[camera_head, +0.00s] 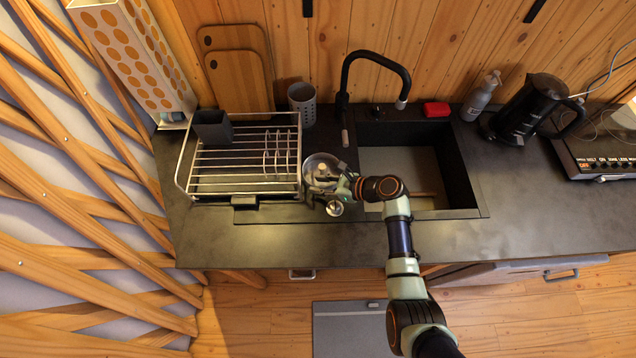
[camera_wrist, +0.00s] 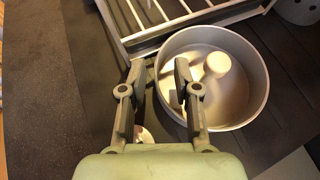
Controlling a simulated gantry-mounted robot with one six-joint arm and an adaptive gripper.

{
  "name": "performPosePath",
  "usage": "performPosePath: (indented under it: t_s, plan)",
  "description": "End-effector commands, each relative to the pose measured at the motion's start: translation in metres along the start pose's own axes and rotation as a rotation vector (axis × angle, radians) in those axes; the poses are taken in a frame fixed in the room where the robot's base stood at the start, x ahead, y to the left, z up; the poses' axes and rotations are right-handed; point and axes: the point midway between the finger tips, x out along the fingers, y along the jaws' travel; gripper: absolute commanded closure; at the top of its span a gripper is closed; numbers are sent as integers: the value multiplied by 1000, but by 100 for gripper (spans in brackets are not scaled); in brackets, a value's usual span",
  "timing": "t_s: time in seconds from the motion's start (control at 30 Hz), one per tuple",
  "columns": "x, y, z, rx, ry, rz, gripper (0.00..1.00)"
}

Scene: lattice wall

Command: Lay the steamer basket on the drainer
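The steamer basket is a round, shallow metal pan with a pale post in its middle. It stands on the dark counter just right of the drainer, partly hidden by my gripper in the head view (camera_head: 315,163). The wrist view shows the basket (camera_wrist: 262,85) from above. The drainer (camera_head: 235,170) is a metal wire rack, its edge also showing in the wrist view (camera_wrist: 165,32). My gripper (camera_wrist: 159,72) is open and empty. Its fingers lie on either side of the basket's left rim in the picture; I cannot tell how far above it they are.
A dark cutlery holder (camera_head: 212,130) stands at the drainer's back left, and several plate dividers stand at its right. The drainer's middle is clear. A perforated cup (camera_head: 302,103), the tap (camera_head: 372,58) and sink (camera_head: 425,160) are near the basket. Cutting boards (camera_head: 238,75) lean behind.

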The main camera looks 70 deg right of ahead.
Motion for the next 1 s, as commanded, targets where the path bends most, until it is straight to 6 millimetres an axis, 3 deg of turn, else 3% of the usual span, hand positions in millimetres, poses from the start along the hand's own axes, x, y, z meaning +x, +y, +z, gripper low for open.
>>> performPosePath:
  t_s: [0.3,0.43,0.6,1.0]
  plan:
    - [-79,-1,2,2,0,-5,69]
    - [-100,-1,1,1,-1,-4,69]
    - [-110,0,1,0,-1,-1,69]
    - [-109,0,0,0,0,-1,69]
